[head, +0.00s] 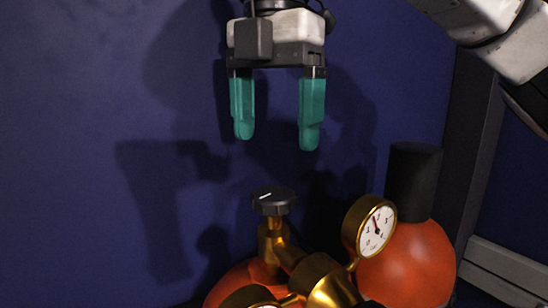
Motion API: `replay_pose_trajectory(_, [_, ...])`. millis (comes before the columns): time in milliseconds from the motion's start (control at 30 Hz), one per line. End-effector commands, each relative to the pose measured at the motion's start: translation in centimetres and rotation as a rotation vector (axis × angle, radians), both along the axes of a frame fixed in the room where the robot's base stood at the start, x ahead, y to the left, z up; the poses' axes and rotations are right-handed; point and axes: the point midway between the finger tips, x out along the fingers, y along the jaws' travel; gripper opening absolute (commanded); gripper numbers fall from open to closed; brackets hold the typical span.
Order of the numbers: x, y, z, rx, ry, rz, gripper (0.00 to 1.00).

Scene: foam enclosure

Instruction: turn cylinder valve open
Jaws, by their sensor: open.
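The black valve knob (273,200) with a white mark on its top sits on a brass valve body (283,250). The valve is mounted on an orange cylinder (240,280), which is cut off by the bottom edge of the head view. My gripper (277,140) points down, with its two teal fingers apart and nothing between them. It is above the knob, roughly in line with it in the picture, with a visible gap between fingertips and knob.
A brass gauge (374,233) with a white dial stands just right of the valve. A second orange cylinder (410,262) with a tall black cap (412,182) is at the right. A dark blue wall (70,130) stands behind. The space left of the knob looks clear.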

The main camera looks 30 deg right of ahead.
Motion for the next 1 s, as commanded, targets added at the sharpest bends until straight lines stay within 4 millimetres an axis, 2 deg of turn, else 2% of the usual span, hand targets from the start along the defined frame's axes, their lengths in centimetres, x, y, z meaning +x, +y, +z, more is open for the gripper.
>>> replay_pose_trajectory(100, [0.0, 0.0, 1.8, -0.002, -0.001, -0.003, 0.82])
replay_pose_trajectory(300, [0.0, 0.0, 3.3, 0.0, 0.0, -0.001, 0.82])
replay_pose_trajectory(1000, [0.0, 0.0, 3.4, 0.0, 0.0, 0.0, 0.82])
